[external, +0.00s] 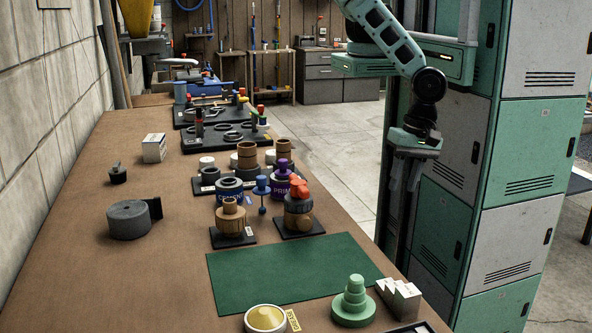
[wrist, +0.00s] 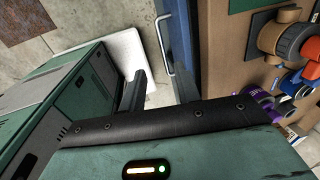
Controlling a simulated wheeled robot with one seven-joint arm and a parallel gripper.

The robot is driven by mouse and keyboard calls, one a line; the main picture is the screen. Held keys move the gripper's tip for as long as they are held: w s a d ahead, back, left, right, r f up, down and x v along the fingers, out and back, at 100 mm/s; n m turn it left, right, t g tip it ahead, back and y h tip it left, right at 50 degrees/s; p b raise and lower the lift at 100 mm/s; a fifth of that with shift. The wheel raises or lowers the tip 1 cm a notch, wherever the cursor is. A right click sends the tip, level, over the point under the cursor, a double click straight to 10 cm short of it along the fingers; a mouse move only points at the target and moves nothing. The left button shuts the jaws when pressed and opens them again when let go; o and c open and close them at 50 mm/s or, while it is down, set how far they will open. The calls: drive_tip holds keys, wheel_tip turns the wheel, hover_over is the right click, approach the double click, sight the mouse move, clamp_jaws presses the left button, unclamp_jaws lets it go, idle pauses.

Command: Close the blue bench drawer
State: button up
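The blue bench drawer (wrist: 179,22) shows in the wrist view as a narrow blue front with a silver bar handle (wrist: 163,44), along the edge of the brown bench top. How far it stands open I cannot tell. In the external view it is hidden beneath the bench edge. My gripper (external: 404,182) points down beside the bench's right side, in front of the lockers. In the wrist view my gripper (wrist: 158,78) has its two dark fingers apart with nothing between them. The handle lies near the fingers; I see no clear contact.
The bench top (external: 75,235) holds a green mat (external: 285,270), a stepped green piece (external: 353,300), a grey roll (external: 128,220) and several cans and fittings. Green and white lockers (external: 515,150) stand close on the right. Floor (external: 330,140) is clear farther back.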

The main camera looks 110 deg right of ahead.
drive_tip(key=shift+f+b, duration=0.35)
drive_tip(key=shift+f, duration=0.05)
clamp_jaws()
drive_tip(key=w+d+f+t+h+b, duration=0.1)
drive_tip(key=f+b, duration=0.3)
drive_tip(key=f, duration=0.4)
drive_tip(key=w+d+f+n+t+h+b, duration=0.1)
drive_tip(key=w+d+f+t+h+b, duration=0.1)
drive_tip(key=f, duration=0.6)
drive_tip(key=w+d+h+b, duration=0.1)
drive_tip(key=d+b, duration=0.1)
drive_tip(key=shift+w+f+t+h+b, duration=0.3)
drive_tip(key=shift+f, duration=0.1)
drive_tip(key=shift+d, duration=0.1)
